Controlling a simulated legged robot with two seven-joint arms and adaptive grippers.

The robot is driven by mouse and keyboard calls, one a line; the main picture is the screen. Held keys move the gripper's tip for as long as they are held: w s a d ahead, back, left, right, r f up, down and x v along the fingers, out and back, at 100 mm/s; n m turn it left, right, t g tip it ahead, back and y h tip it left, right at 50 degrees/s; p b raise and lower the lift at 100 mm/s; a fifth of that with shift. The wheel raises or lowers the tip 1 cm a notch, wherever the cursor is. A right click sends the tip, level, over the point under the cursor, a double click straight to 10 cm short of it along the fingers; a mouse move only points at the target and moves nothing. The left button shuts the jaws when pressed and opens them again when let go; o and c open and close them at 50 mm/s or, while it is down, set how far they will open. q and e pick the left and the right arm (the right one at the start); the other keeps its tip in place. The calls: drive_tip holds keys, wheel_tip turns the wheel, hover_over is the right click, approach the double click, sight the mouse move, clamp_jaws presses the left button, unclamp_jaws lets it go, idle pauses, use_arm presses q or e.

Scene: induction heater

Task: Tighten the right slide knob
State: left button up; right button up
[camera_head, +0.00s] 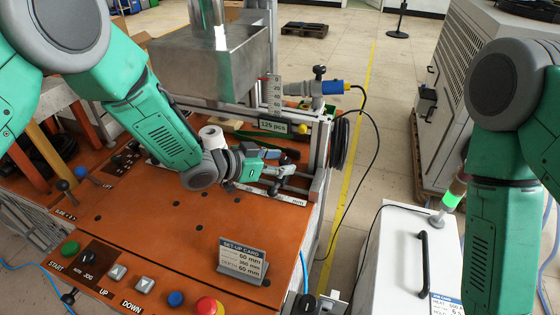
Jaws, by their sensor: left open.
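My left arm reaches in from the left over the orange bench top (190,232). Its gripper (284,178) is open at the right side of the bench, low beside the metal frame. Small dark parts show at its fingertips; I cannot tell whether one is the right slide knob or part of the gripper. A black knob (319,72) stands upright on a clamp block at the frame's right, above and apart from the gripper. I cannot tell whether this is the task's knob. My right arm hangs at the right edge; its gripper is not in view.
A blue sensor (332,87) with a black cable sits beside a vertical scale (274,95). A metal hopper (208,62) stands behind my left arm. A set-up card (243,258) and push buttons occupy the bench front. A white cabinet (396,255) stands at right.

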use_arm(q)
clamp_jaws()
drive_tip(key=shift+w+m+g+h, duration=0.1)
drive_tip(key=shift+m+g+h, duration=0.4)
drive_tip(key=shift+m, duration=0.1)
unclamp_jaws()
